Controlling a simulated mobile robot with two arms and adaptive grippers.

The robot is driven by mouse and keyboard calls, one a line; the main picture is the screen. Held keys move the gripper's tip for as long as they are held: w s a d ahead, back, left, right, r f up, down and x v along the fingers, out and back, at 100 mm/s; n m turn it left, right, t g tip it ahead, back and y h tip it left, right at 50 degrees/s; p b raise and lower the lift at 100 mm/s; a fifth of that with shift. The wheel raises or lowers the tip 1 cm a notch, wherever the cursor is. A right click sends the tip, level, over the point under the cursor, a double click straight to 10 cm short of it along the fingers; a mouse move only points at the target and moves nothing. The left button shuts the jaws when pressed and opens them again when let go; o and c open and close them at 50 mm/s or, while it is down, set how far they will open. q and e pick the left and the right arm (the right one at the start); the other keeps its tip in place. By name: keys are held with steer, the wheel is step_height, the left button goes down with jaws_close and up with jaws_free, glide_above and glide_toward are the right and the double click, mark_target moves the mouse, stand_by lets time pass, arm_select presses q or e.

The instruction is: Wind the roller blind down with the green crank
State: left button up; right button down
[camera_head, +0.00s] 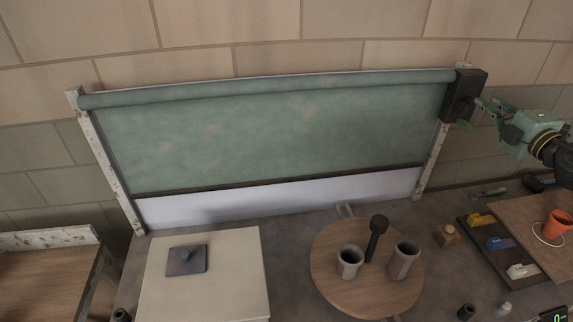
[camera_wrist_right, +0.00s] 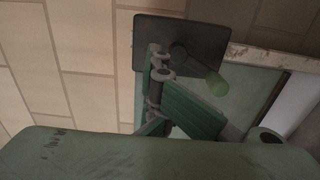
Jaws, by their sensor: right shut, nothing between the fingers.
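The green roller blind (camera_head: 270,135) hangs in its frame against the tiled wall, its dark bottom bar (camera_head: 280,180) above a pale strip. A dark crank box (camera_head: 464,95) sits at the frame's top right corner. In the right wrist view the box (camera_wrist_right: 150,45) carries a dark hub and the crank's green handle (camera_wrist_right: 217,84). My right gripper (camera_head: 482,104) is just right of the box, shut and empty; its fingers (camera_wrist_right: 160,62) overlap the box in the wrist view, left of the handle. I cannot tell whether they touch. My left gripper is not in view.
Below the blind, a round wooden board (camera_head: 330,290) holds two cups and a dark tool. A pale slab (camera_head: 160,290) with a grey lidded piece lies left. A dark tray (camera_head: 475,235) with coloured pieces and an orange pot (camera_head: 556,224) are at right.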

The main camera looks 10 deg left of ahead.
steer(key=f+b, duration=0.1)
steer(key=f, duration=0.2)
steer(key=shift+d+b, duration=0.2)
steer(key=shift+b, duration=0.2)
steer(key=c, duration=2.5)
jaws_free()
steer(key=o, duration=0.8)
